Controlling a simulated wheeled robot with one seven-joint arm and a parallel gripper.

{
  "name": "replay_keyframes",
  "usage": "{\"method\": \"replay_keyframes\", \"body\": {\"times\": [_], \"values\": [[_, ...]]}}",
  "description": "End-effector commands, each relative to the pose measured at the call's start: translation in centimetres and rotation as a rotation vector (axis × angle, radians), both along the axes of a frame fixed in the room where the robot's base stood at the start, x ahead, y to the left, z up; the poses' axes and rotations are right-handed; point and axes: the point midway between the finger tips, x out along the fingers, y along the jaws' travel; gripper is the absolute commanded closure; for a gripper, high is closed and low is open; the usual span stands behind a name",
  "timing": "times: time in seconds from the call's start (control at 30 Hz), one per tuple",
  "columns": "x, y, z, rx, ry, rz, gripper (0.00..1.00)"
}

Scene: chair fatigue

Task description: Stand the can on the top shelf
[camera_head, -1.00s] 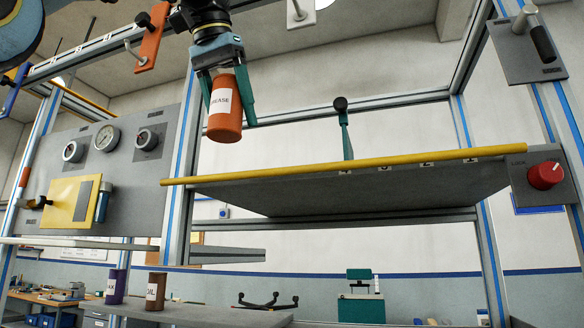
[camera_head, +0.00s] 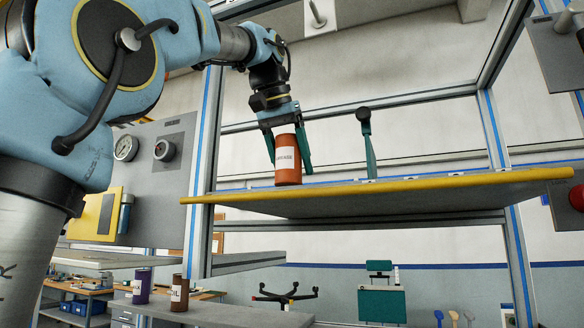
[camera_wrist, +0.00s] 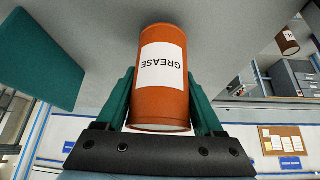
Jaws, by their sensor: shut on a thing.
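The orange-brown can (camera_head: 288,172) has a white GREASE label and stands upright in the head view. My gripper (camera_head: 288,166) is shut around its sides from above, one teal finger on each side. The can is at the left part of the top shelf (camera_head: 400,192), a grey board with a yellow front edge. Its base shows just above that edge; I cannot tell whether it touches the board. In the wrist view the can (camera_wrist: 162,100) sits between the fingers (camera_wrist: 160,88), its label upside down, with a grey surface beyond.
A purple can (camera_head: 141,287) and a brown OIL can (camera_head: 179,293) stand on a lower shelf (camera_head: 225,316). A gauge panel (camera_head: 150,190) is at left. The shelf's right part looks clear.

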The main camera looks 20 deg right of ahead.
Motion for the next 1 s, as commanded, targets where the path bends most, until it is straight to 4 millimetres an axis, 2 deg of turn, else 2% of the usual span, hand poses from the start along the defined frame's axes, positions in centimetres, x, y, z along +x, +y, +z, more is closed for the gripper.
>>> {"method": "replay_keyframes", "body": {"times": [0.17, 0.53, 0.57, 0.8, 1.0], "values": [[0.0, 0.0, -1.2, 0.000, 0.000, 0.000, 1.00], [0.0, 0.0, -1.6, 0.000, 0.000, 0.000, 1.00], [0.0, 0.0, -1.6, 0.002, 0.001, 0.000, 0.30], [0.0, 0.0, -1.5, 0.002, 0.001, 0.000, 0.03], [0.0, 0.0, -1.5, 0.001, 0.001, 0.000, 0.01]]}}
